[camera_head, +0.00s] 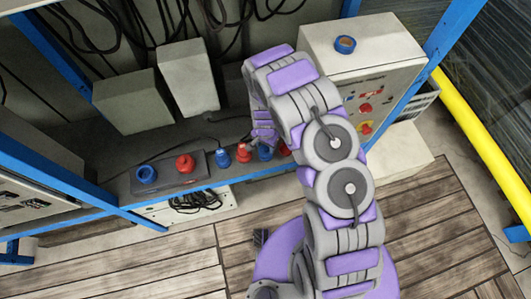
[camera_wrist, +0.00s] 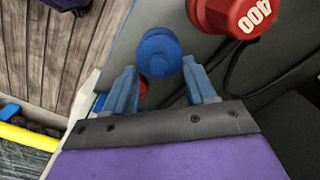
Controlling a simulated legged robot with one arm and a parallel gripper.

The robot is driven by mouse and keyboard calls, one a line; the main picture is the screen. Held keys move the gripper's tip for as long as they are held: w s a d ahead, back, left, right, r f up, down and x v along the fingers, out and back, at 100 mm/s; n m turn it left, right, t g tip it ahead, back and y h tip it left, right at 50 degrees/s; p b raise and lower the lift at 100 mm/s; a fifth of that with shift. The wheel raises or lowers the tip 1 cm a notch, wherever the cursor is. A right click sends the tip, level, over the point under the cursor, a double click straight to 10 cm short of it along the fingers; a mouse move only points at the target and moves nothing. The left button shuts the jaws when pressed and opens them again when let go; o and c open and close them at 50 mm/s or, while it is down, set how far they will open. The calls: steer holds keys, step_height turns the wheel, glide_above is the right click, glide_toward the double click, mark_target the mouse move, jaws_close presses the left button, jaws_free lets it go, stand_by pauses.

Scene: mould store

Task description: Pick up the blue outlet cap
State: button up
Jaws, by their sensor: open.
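A round blue cap-like piece (camera_wrist: 160,52) shows in the wrist view, just beyond and between the two fingertips. It seems to be the blue piece (camera_head: 265,153) in the shelf's row of red and blue fittings in the head view. I cannot tell for sure that it is the outlet cap, as other blue pieces are in view. My gripper (camera_wrist: 159,76) is open, with blue-grey fingers apart and nothing clearly held. In the head view it reaches down over the row and partly hides it.
A red fitting marked 400 (camera_wrist: 240,14) is close to the blue piece. Another blue fitting (camera_head: 223,159) stands left in the row. A blue ring (camera_head: 147,175) and red knob (camera_head: 185,163) are on a dark box. Another blue ring (camera_head: 345,44) tops the control box (camera_head: 372,58).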

step_height(320, 180, down, 2)
steer(key=shift+c, duration=0.5)
jaws_close()
steer(key=shift+r, duration=0.1)
